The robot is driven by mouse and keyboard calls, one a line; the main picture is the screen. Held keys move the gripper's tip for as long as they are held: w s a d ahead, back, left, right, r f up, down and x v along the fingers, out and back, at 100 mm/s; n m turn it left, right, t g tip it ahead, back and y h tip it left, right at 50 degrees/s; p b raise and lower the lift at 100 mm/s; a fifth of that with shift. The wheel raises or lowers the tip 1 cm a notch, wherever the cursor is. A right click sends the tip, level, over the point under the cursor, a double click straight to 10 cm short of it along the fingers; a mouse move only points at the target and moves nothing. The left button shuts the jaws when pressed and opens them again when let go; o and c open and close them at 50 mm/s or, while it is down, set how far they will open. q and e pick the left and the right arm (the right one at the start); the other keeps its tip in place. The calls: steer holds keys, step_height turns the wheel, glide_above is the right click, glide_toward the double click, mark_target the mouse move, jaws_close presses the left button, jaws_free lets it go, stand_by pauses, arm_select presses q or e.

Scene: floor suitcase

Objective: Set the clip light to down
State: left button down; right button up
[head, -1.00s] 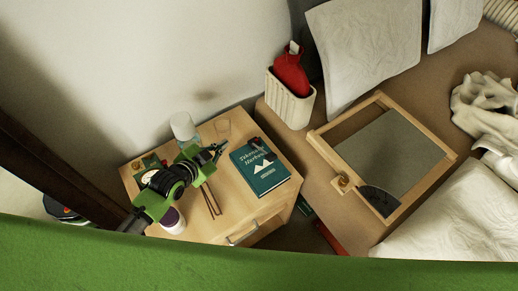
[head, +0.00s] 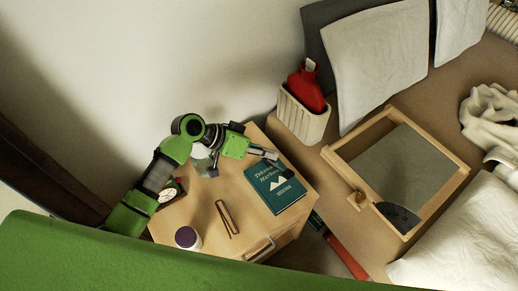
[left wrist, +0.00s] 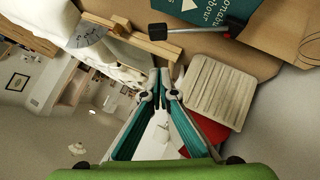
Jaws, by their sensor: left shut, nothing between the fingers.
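The clip light is probably the small black-ended thing (head: 286,173) at the upper right of the teal book (head: 275,190) on the bedside table. In the left wrist view it shows larger, as a thin metal rod (left wrist: 197,30) with a black piece at each end, in front of the book. Which way its head points is hard to tell. My left gripper (head: 270,155) is just above and left of it in the head view. In the left wrist view the teal fingertips (left wrist: 161,72) meet with nothing between them, apart from the light. My right gripper is not in view.
The bedside table (head: 205,215) also holds a purple-lidded jar (head: 187,238), tweezers (head: 227,218) and a small clock (head: 168,194). A ribbed bin (head: 303,120) with a red hot-water bottle (head: 306,88) stands right behind.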

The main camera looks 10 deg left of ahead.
mark_target(285, 178)
arm_select(q)
steer(key=d+f, duration=0.3)
steer(key=f, duration=0.2)
steer(key=shift+s+d+f+p, duration=0.2)
steer(key=shift+d+f+p, duration=0.1)
steer(key=shift+d+f, duration=0.1)
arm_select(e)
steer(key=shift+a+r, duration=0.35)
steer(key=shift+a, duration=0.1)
arm_select(q)
steer(key=shift+s, duration=0.1)
